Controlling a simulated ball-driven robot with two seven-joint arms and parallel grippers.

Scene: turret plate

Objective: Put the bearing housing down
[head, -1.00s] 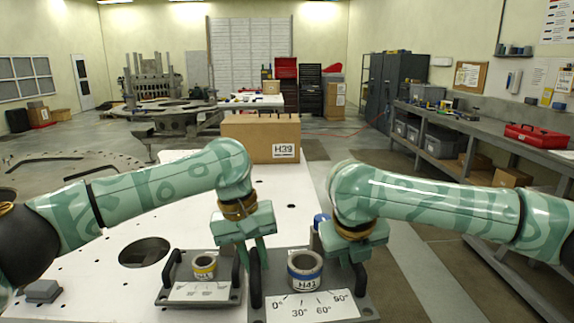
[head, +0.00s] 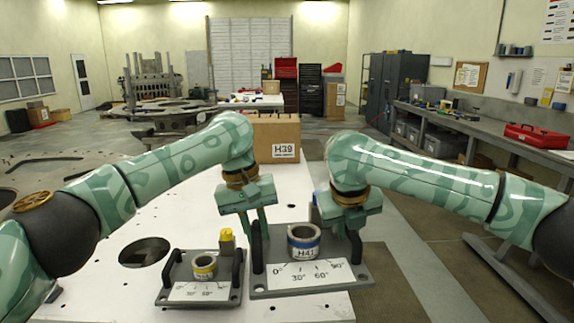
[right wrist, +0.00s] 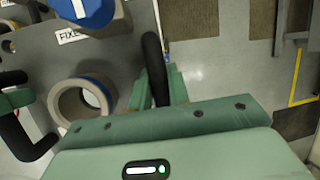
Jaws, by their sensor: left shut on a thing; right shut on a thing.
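The bearing housing is a dark grey plate (head: 365,278) with a blue-banded ring marked H41 (head: 303,242), an angle scale label and two black handles. My left gripper (head: 260,228) is shut on its left handle. My right gripper (head: 351,230) is shut on its right handle (right wrist: 154,62), seen close in the right wrist view. The ring also shows there (right wrist: 62,103), beside a blue-topped part (right wrist: 92,10). The plate looks level and reaches past the white table's right edge. I cannot tell whether its underside touches the table.
A smaller plate (head: 235,296) with a yellow-banded ring and a yellow-topped block (head: 227,236) stands close on the left. A cardboard box marked H39 (head: 275,150) stands behind. The white table (head: 100,262) has a round hole (head: 145,252) and bare room at left.

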